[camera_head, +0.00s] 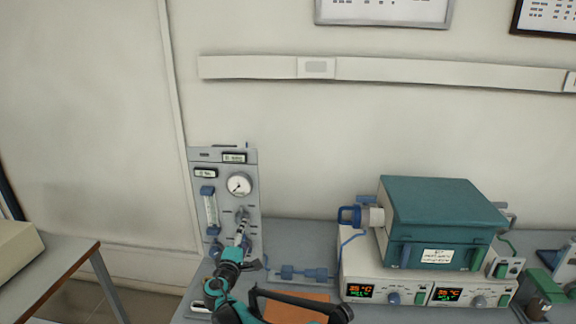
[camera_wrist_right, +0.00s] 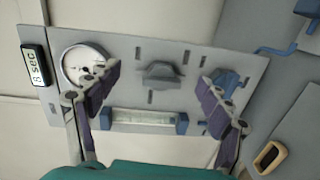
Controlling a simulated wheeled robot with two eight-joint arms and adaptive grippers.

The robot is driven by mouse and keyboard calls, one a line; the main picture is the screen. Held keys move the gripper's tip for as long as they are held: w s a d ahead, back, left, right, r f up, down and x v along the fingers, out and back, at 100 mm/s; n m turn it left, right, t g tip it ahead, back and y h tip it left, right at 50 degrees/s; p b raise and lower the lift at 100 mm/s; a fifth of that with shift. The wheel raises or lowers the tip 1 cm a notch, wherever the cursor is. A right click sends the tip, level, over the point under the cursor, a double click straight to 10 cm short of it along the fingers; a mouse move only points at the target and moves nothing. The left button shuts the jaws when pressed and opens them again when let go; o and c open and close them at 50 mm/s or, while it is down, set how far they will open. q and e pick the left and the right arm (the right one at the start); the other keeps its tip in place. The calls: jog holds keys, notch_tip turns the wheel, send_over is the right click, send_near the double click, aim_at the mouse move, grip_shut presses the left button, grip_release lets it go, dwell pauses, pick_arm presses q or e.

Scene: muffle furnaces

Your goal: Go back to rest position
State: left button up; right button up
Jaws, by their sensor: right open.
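My right gripper (camera_head: 243,230) is in front of the grey gas panel (camera_head: 198,160) at the left end of the bench, with its teal and black arm coming up from below. In the right wrist view my right gripper (camera_wrist_right: 159,80) is open, its two dark fingers spread wide with nothing held between them. A grey knob (camera_wrist_right: 160,73) on the panel shows in the gap between the fingers; I cannot tell how near it is. The round gauge (camera_wrist_right: 83,62) is partly covered by one finger. My left gripper is not in view.
A teal furnace (camera_head: 440,205) stands on a white control unit (camera_head: 420,290) with lit displays, right of the panel. Another table (camera_head: 50,275) stands at the left, across a gap.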

jog(key=s+d+r+m+g+h, duration=0.1)
jog(key=s+d+r+m+g, duration=0.2)
jog(key=d, duration=0.7)
jog(key=s+d+r+m+g+h, duration=0.1)
jog(key=s+d+r+m, duration=0.15)
jog(key=s+d, duration=0.45)
jog(key=s+d+r+m+g+h, duration=0.1)
jog(key=s+d+m+g, duration=0.15)
jog(key=d, duration=0.95)
jog(key=s+d+f+m+g+y, duration=0.1)
jog(key=s+d+m, duration=0.25)
jog(key=s, duration=0.45)
jog(key=s+d+f+m+g+y, duration=0.1)
jog(key=s+d+f+m+g, duration=0.1)
jog(key=s+d, duration=0.4)
jog(key=s+f+m+y, duration=0.1)
jog(key=s+f, duration=0.1)
jog(key=s, duration=0.5)
jog(key=s+f+m+y, duration=0.1)
jog(key=s+f+m, duration=0.1)
jog(key=s, duration=0.5)
jog(key=shift+a+f+g, duration=0.2)
jog(key=shift+f+g, duration=0.25)
jog(key=shift+f, duration=0.4)
